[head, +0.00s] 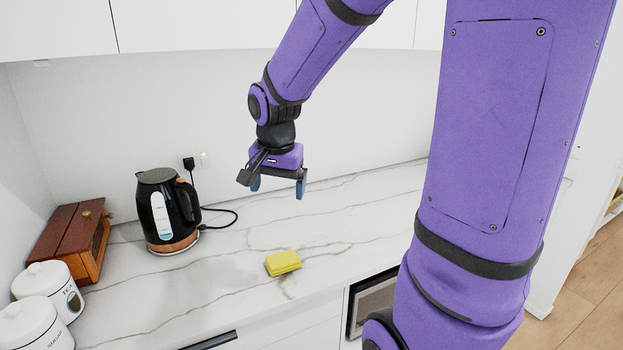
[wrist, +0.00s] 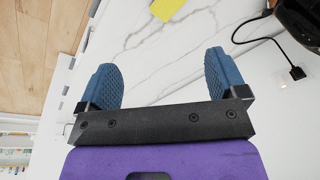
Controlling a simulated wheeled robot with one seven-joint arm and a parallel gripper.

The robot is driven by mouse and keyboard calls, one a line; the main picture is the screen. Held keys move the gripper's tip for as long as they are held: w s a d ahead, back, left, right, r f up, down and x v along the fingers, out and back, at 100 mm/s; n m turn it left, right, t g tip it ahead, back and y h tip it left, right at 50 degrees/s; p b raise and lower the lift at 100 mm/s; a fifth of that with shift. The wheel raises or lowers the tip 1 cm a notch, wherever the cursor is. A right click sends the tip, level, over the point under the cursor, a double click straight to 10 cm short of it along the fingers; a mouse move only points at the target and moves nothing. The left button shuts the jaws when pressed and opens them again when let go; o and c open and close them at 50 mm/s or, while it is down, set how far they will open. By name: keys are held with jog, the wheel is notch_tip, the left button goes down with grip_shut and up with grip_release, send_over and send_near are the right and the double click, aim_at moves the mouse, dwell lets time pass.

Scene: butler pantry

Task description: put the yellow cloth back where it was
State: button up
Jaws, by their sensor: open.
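The yellow cloth (head: 283,262) lies folded on the white marble counter, near its front edge, right of the kettle. It also shows at the top of the wrist view (wrist: 167,9), partly cut off by the frame. My gripper (head: 278,187) hangs above the counter, behind the cloth and apart from it. Its two blue fingers are spread with nothing between them, as the wrist view (wrist: 163,82) also shows.
A black kettle (head: 168,212) with a cord stands at the back left of the cloth. A wooden box (head: 72,238) and two white canisters (head: 50,287) stand at the far left. White cabinets (head: 210,22) hang above. The counter around the cloth is clear.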

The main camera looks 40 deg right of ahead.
jog(key=s+a+r+n+t, duration=0.1)
jog(key=s+a+r+n, duration=0.1)
jog(key=s, duration=0.3)
jog(key=s+a+r+n+t, duration=0.1)
jog(key=s+a+r+n, duration=0.1)
jog(key=s+r+n, duration=0.2)
jog(key=s+a+r+n+t+y, duration=0.1)
jog(key=s+a+r+n, duration=0.1)
jog(key=s+n, duration=0.3)
jog(key=s+r, duration=0.1)
jog(key=s, duration=0.2)
